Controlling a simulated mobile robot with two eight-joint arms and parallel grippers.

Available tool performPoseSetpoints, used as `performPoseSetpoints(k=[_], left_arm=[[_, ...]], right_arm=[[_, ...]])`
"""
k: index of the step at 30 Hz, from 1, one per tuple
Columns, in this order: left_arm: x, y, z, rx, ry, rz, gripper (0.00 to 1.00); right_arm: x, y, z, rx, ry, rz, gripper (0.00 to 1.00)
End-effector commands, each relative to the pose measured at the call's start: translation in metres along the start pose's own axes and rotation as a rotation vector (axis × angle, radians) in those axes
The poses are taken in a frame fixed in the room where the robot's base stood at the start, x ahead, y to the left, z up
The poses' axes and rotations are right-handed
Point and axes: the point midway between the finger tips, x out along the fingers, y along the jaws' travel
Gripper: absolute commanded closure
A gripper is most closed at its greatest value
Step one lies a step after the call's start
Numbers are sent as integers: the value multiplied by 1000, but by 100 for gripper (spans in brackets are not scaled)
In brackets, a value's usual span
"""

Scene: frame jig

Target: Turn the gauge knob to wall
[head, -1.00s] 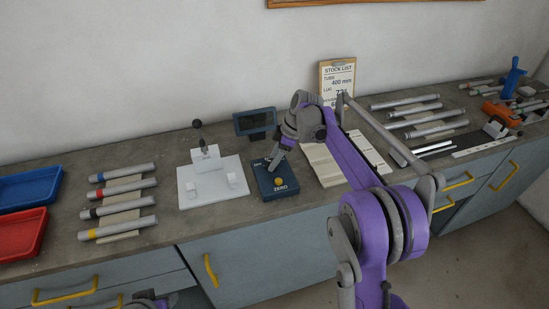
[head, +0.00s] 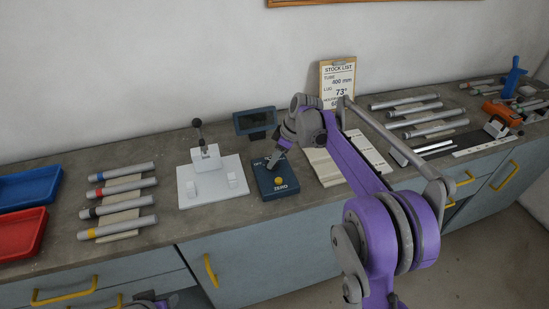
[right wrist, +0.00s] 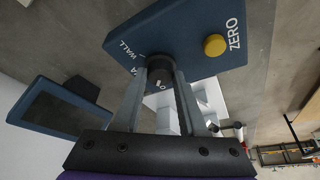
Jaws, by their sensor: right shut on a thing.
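The gauge box (head: 264,187) is dark blue and sits on the counter, with a yellow ZERO button (head: 279,181) on its top. In the right wrist view the box (right wrist: 190,32) shows the word WALL beside a black knob (right wrist: 160,63), with other letters partly hidden. My right gripper (head: 277,161) is over the back of the box. In the right wrist view its fingers (right wrist: 162,70) are shut on the knob, one on each side. The knob's exact pointing is hard to tell. My left gripper is not seen; only a bit of arm shows at the bottom left.
A dark display (head: 256,122) stands behind the gauge. A white fixture (head: 211,190) with a black-balled lever is left of it. Several tubes (head: 122,170) and blue and red trays lie further left.

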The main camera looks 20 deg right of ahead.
Motion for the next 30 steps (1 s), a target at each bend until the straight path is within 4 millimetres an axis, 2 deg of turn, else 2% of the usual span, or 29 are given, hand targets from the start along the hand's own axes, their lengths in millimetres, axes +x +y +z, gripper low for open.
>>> performPoseSetpoints(k=[30], left_arm=[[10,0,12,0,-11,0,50]], right_arm=[[2,-8,-4,884,0,368,100]])
